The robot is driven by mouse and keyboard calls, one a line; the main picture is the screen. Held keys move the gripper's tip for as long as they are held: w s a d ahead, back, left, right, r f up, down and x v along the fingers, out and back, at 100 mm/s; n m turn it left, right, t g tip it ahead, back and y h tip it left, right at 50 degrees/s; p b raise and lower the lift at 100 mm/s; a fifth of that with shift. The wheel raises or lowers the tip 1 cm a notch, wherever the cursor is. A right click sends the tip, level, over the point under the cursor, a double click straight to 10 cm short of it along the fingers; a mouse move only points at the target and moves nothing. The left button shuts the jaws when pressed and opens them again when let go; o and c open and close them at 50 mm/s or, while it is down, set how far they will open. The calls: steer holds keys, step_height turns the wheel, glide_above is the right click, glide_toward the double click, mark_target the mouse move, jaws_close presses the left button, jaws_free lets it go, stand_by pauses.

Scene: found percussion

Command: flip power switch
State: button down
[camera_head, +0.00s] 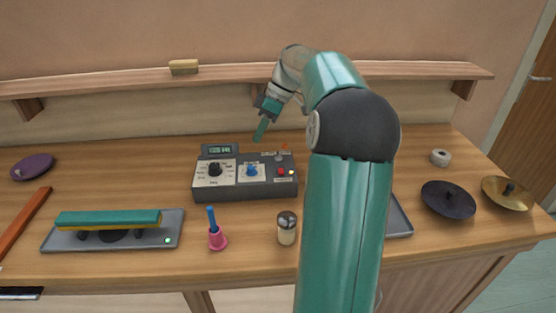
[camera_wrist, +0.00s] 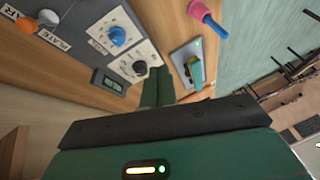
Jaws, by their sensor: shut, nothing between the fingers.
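A dark grey control box (camera_head: 245,191) sits mid-table with a small display, a black knob (camera_head: 215,169) and a blue knob (camera_head: 252,171). Its right end carries a red button (camera_head: 280,171), a grey round part (camera_head: 279,157) and a small orange part (camera_head: 284,146). I cannot tell which of these is the power switch. My gripper (camera_head: 259,132) is shut and empty, above and behind the box, apart from it. In the wrist view the shut fingers (camera_wrist: 158,86) show near the black knob (camera_wrist: 140,67); an orange part (camera_wrist: 27,25) and a grey one (camera_wrist: 48,17) are at upper left.
A pink-and-blue bell (camera_head: 217,236) and a shaker jar (camera_head: 286,229) stand in front of the box. A teal-topped bar (camera_head: 108,219) on a grey tray is at left. Dark (camera_head: 448,200) and brass (camera_head: 507,193) cymbals lie at right. A wall shelf (camera_head: 232,74) runs behind.

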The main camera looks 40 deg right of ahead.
steer(key=s+d+f+n+t+y, duration=0.1)
steer(key=s+d, duration=0.2)
steer(key=d, duration=0.4)
steer(key=s+d+f+n+t+y, duration=0.1)
steer(key=s+d+f, duration=0.1)
steer(key=d, duration=0.6)
steer(key=shift+s+t, duration=0.3)
steer(key=shift+s, duration=0.1)
glide_above(279, 172)
steer(key=d, duration=0.3)
steer(key=f, duration=0.7)
steer(key=shift+s+a+f, duration=0.1)
steer(key=shift+s+a, duration=0.1)
steer(key=shift+s, duration=0.2)
steer(key=f, duration=0.2)
steer(key=shift+s+f, duration=0.25)
steer(key=shift+f, duration=0.6)
steer(key=shift+s, duration=0.1)
